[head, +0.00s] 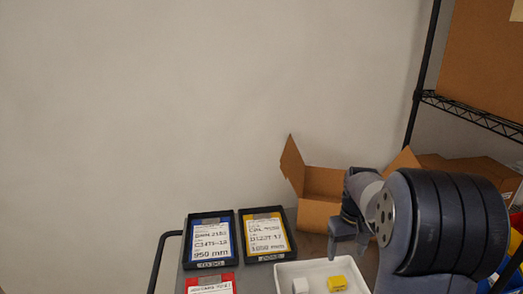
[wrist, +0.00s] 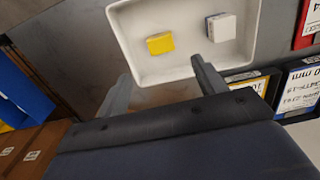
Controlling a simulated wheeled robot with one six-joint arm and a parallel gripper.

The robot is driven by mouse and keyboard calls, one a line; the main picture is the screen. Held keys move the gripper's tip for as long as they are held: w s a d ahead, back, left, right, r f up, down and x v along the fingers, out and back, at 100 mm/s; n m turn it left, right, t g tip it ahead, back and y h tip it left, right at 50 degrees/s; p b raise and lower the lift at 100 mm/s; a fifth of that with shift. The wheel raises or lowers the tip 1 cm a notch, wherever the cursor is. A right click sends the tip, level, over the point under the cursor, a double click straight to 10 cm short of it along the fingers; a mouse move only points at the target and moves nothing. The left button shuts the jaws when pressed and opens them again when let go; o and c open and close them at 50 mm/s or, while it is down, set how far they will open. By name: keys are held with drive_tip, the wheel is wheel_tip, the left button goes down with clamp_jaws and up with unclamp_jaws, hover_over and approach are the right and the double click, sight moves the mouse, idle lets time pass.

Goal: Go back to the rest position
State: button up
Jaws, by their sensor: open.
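My gripper (wrist: 157,88) is open and empty in the wrist view, with its two fingers spread apart at the near edge of a white tray (wrist: 128,45). In the head view my gripper (head: 346,240) hangs above the tray's back right side, partly hidden by my own arm. The tray (head: 310,268) holds a yellow block (head: 337,283) and a white block (head: 300,285), set apart from each other. In the wrist view the yellow block (wrist: 160,43) and the white block (wrist: 222,27), which has a blue side, lie beyond my fingertips.
Labelled cards in black frames, blue (head: 210,240) and yellow (head: 266,235), and a red one (head: 211,284) lie left of the tray. An open cardboard box (head: 318,213) stands behind. A black wire shelf (head: 470,112) is at the right. The wall side at the left is free.

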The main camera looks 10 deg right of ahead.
sight(339, 282)
wheel_tip(339, 282, down, 12)
drive_tip(key=shift+f+p, duration=0.15)
drive_tip(key=shift+p, duration=0.5)
drive_tip(key=shift+r+b, duration=0.35)
drive_tip(key=shift+r, duration=1.5)
drive_tip(key=shift+f, duration=0.15)
